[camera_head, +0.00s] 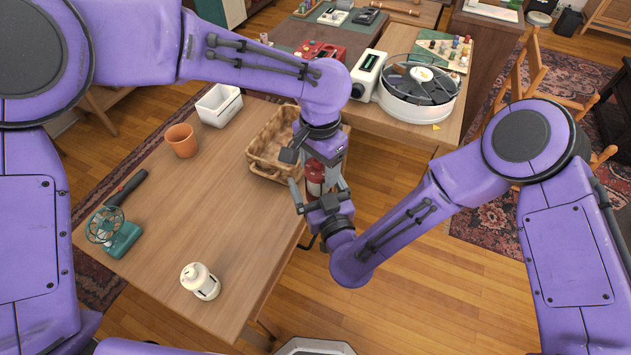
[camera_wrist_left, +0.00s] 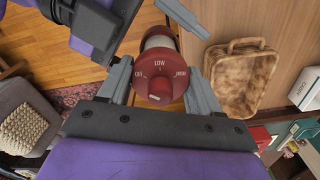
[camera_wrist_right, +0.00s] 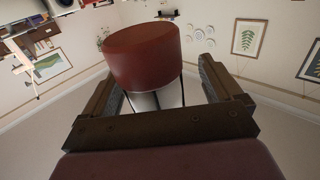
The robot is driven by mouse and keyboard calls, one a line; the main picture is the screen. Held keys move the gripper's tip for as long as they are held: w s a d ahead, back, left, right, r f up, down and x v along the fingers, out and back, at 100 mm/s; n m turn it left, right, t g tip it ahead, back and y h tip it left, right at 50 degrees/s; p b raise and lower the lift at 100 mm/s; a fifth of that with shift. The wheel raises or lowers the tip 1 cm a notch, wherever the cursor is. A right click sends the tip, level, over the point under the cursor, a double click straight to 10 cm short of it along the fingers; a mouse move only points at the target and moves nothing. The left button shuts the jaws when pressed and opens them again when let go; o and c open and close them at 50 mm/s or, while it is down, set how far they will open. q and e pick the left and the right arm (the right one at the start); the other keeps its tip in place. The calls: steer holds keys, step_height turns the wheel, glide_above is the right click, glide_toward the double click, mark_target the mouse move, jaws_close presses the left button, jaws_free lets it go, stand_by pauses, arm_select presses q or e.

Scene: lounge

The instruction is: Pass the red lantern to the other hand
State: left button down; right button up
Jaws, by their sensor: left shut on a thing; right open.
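The red lantern (camera_head: 314,176) hangs between my two grippers, beyond the table's right edge. My left gripper (camera_head: 318,160) is shut on it. In the left wrist view, the lantern's red dial end (camera_wrist_left: 159,82) faces the camera, between the two fingers. My right gripper (camera_head: 322,190) is open, with its fingers around the lantern's other end. In the right wrist view, the lantern's broad red end (camera_wrist_right: 142,56) stands between and beyond the open fingers. Whether the right fingers touch it I cannot tell. Part of the lantern is hidden by the grippers in the head view.
A wicker basket (camera_head: 262,172) sits at the table's right edge, close to my left gripper.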

steer(key=shift+w, duration=0.1)
steer(key=shift+a, duration=0.1)
steer(key=c, duration=1.2)
arm_select(q)
steer(key=shift+c, duration=0.6)
jaws_free()
arm_select(e)
steer(key=shift+c, duration=0.2)
arm_select(q)
steer(key=shift+r, duration=0.1)
step_height(320, 180, up, 12)
steer(key=shift+f, duration=0.1)
